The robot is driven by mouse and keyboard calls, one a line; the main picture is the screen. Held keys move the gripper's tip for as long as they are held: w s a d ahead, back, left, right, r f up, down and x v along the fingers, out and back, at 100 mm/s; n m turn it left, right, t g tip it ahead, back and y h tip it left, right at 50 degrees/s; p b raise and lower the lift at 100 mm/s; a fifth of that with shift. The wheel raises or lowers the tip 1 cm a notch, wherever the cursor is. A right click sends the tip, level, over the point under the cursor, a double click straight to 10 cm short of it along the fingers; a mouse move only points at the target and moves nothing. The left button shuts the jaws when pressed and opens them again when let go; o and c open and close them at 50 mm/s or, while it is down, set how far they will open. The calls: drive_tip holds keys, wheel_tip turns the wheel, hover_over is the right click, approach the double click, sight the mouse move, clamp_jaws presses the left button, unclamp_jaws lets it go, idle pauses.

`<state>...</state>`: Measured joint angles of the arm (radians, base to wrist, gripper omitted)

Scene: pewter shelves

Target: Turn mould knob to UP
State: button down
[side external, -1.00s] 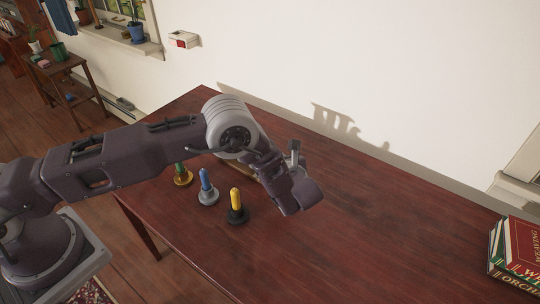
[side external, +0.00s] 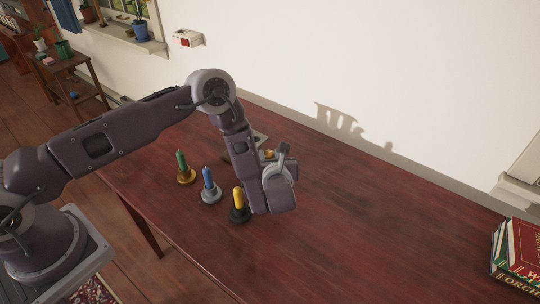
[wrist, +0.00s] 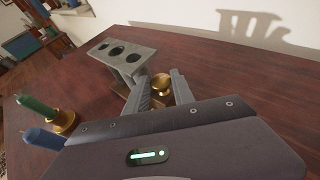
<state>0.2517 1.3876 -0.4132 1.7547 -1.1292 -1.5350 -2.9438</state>
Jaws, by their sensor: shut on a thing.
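The mould shows in the wrist view as a grey plate (wrist: 122,52) with three dark holes; it also shows partly in the side view (side external: 260,138), behind my wrist. A round brass knob (wrist: 162,84) sits beside the plate and also shows in the side view (side external: 269,154). My gripper (wrist: 158,82) has its two grey fingers on either side of the brass knob and is shut on it. The fingertips are mostly hidden behind my wrist in the side view. No UP mark is readable.
A green-handled piece on a brass base (side external: 183,168), a blue one on a grey base (side external: 209,185) and a yellow one on a black base (side external: 239,204) stand upright left of my wrist. Books (side external: 515,250) lie at the right. The middle right tabletop is clear.

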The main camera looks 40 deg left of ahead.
drive_tip(key=c, duration=1.1)
unclamp_jaws()
drive_tip(key=shift+o, duration=0.2)
